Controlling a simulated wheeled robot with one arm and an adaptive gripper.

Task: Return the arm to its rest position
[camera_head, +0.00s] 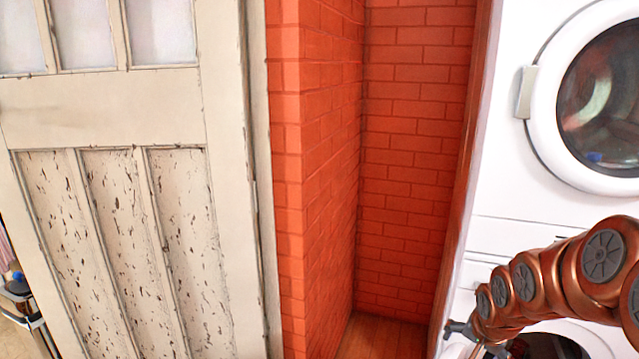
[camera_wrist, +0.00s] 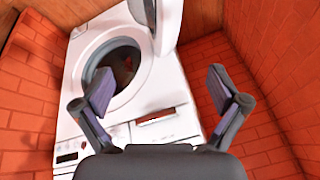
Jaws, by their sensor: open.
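My gripper (camera_head: 468,338) is at the lower right of the head view, at the end of my copper-coloured arm. The arm reaches in from the right edge, in front of the lower white machine. In the wrist view my gripper (camera_wrist: 160,90) has its two dark fingers spread wide, with nothing between them. Beyond the fingers is a white front-loading machine (camera_wrist: 152,100) with a round dark opening (camera_wrist: 122,66). A round white door-like part (camera_wrist: 168,25) stands out beside the opening. I cannot tell whether the fingertips touch anything, but they look apart from the machine.
A white upper machine (camera_head: 500,180) with a closed round glass door stands at the right. A brick wall (camera_head: 415,130) and a narrow recess with a wooden floor (camera_head: 385,338) lie in the middle. A worn cream panelled door (camera_head: 105,105) fills the left. A dark item (camera_head: 17,288) shows at the far left edge.

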